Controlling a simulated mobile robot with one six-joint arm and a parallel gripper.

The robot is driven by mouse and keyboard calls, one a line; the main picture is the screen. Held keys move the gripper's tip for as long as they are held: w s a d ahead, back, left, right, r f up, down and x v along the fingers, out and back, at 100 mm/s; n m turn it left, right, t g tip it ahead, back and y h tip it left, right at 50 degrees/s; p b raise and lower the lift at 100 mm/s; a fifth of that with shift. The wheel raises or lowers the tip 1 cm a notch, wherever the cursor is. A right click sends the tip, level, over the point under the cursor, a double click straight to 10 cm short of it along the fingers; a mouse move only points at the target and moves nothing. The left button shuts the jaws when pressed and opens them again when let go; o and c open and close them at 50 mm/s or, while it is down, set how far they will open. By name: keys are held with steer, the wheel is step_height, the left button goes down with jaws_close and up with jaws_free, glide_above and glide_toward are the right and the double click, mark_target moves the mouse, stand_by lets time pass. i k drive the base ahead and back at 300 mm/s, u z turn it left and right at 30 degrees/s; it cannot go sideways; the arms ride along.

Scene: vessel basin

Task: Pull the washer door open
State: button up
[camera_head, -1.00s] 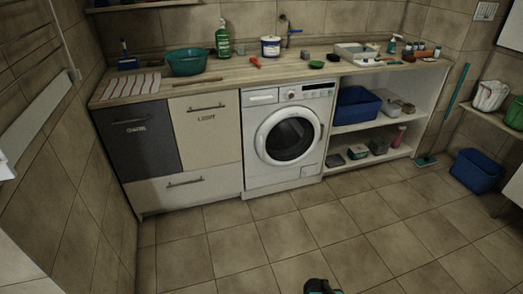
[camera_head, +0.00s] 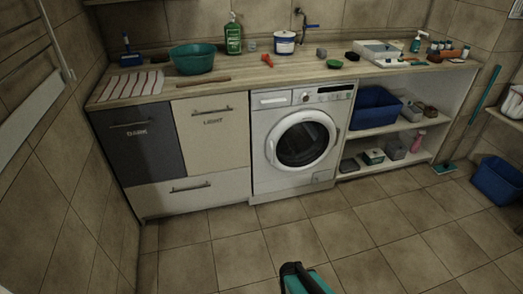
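The white washer (camera_head: 296,138) stands under the counter, right of the laundry cabinets. Its round door (camera_head: 301,145), with a white ring and dark glass, looks shut on the front. The control panel (camera_head: 322,93) is above the door. A black and teal part, apparently of my arm, shows at the bottom edge, well in front of the washer and apart from it. I cannot make out my gripper's fingers in this view.
The tiled floor (camera_head: 290,240) before the washer is clear. Cabinets marked DARK (camera_head: 140,150) and LIGHT (camera_head: 213,140) stand left of it. Open shelves with a blue basket (camera_head: 375,110) are on its right. Another blue bin (camera_head: 497,180) stands on the floor at far right.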

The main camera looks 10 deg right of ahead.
mark_target(315, 117)
steer(key=u, duration=0.6)
steer(key=i, duration=1.05)
steer(key=u, duration=0.35)
